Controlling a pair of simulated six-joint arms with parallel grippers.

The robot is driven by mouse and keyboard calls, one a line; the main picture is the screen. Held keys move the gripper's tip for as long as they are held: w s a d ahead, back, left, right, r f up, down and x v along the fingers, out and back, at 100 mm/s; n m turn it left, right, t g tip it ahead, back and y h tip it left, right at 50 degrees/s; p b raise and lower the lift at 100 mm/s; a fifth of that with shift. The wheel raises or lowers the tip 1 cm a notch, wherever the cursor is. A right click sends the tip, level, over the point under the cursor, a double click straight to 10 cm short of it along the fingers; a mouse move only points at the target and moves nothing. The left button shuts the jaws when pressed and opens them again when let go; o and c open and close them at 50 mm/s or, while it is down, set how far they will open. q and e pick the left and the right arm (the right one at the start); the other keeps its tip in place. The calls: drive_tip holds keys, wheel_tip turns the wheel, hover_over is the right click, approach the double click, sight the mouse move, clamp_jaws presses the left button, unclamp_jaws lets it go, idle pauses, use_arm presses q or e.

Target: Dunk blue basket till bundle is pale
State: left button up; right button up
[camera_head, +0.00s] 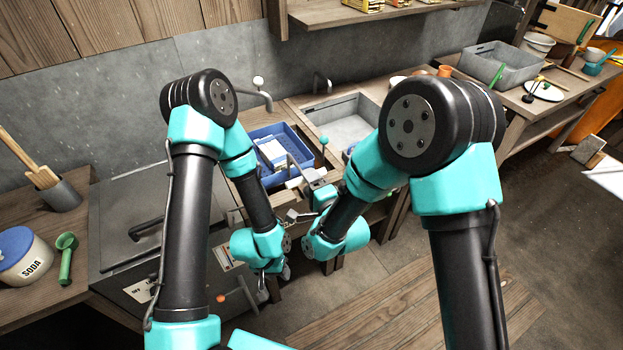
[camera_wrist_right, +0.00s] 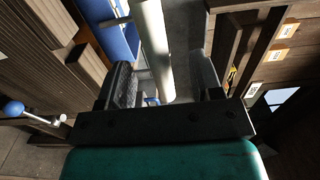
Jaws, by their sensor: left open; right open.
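A blue basket or tub (camera_head: 297,140) sits in the counter in the head view, with a white, pale bundle (camera_head: 271,151) inside; I cannot tell basket from tub. Its blue side also shows at the top left of the right wrist view (camera_wrist_right: 117,35). My right gripper (camera_head: 305,182) is at the basket's near right edge. In the right wrist view its fingers are open around a pale rod (camera_wrist_right: 152,40), and I cannot tell whether they touch it. My left gripper (camera_head: 274,283) is open, low in front of the counter, apart from the basket.
A grey sink (camera_head: 346,118) lies right of the basket. A dark lidded box (camera_head: 125,225) stands at left, beside a SODA crock (camera_head: 22,258) and green scoop (camera_head: 66,258). A grey bin (camera_head: 497,68) stands on the far right bench. The floor in front is clear.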

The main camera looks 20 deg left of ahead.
drive_tip(key=v, duration=0.8)
idle(0.4)
drive_tip(key=w+d+f+n+g+h, duration=0.3)
drive_tip(key=d+f+h, duration=0.4)
drive_tip(key=d+f, duration=0.9)
drive_tip(key=s+d+f+n+g+h, duration=0.1)
drive_tip(key=s+d+f+n+g, duration=0.1)
drive_tip(key=s+d+f+g, duration=0.2)
drive_tip(key=s+d+f+n+g+h, duration=0.1)
drive_tip(key=s+d+f+g, duration=0.3)
drive_tip(key=s+d, duration=0.5)
drive_tip(key=d+f+n, duration=0.1)
drive_tip(key=d, duration=0.3)
drive_tip(key=shift+s+d+g, duration=0.35)
drive_tip(key=shift+d+g, duration=0.05)
